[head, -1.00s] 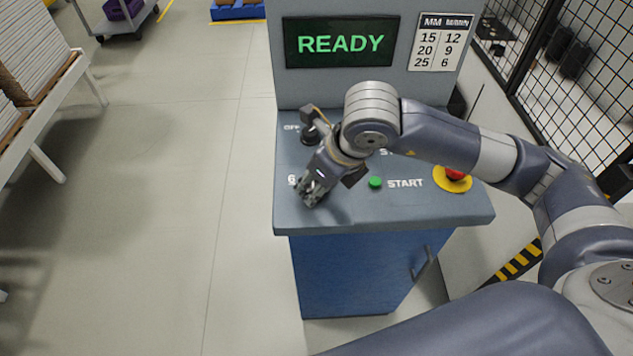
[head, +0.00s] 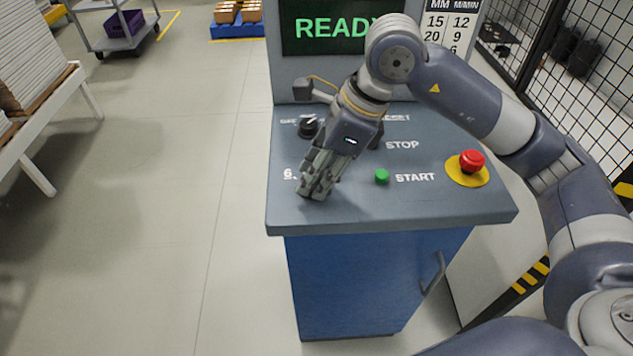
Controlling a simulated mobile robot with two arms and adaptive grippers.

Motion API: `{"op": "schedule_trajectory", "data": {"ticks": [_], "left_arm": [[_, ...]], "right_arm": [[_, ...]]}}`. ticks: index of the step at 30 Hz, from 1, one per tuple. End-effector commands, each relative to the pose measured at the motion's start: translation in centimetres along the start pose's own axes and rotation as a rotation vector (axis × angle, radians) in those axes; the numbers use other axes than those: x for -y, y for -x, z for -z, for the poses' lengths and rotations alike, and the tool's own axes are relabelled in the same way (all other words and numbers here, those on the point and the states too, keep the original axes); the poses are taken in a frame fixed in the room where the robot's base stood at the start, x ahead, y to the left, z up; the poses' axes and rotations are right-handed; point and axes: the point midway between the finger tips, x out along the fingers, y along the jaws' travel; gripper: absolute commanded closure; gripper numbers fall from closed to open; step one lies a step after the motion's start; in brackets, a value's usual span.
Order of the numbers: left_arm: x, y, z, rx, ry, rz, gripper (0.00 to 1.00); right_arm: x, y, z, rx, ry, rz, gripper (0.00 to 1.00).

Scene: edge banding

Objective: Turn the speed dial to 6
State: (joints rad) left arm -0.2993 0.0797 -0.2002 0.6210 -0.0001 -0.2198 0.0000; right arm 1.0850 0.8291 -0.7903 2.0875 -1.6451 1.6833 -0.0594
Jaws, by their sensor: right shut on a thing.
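My right gripper (head: 317,187) is at the front left of the grey console top (head: 420,208), beside a printed "6" (head: 288,174). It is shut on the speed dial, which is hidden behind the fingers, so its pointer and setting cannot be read. The left gripper is not in view. A black selector knob (head: 308,126) stands behind the gripper, near partly covered lettering.
The green START button (head: 382,176) and the red emergency stop (head: 471,161) on its yellow base are right of the gripper. The display (head: 325,30) shows READY, partly covered by my arm. A speed table (head: 450,28) hangs beside it.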

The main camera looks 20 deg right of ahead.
Motion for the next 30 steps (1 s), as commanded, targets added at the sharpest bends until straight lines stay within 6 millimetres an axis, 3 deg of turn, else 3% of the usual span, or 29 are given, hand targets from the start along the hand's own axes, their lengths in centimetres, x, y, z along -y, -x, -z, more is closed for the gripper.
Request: {"op": "schedule_trajectory", "data": {"ticks": [7,24,25,27,30], "left_arm": [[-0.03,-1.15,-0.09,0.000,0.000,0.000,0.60],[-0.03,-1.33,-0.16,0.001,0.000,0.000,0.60],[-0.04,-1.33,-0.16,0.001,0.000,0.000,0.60],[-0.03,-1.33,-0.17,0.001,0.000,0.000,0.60],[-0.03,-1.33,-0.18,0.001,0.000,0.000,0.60]], "right_arm": [[0.19,-0.06,0.07,-0.001,0.091,-0.037,0.93],[0.21,0.08,0.01,-0.002,0.125,-0.049,0.93],[0.21,0.08,0.01,-0.001,0.125,-0.049,0.67],[0.20,0.08,0.00,-0.001,0.124,-0.049,0.51],[0.19,0.06,0.00,-0.001,0.124,-0.050,0.49]]}}
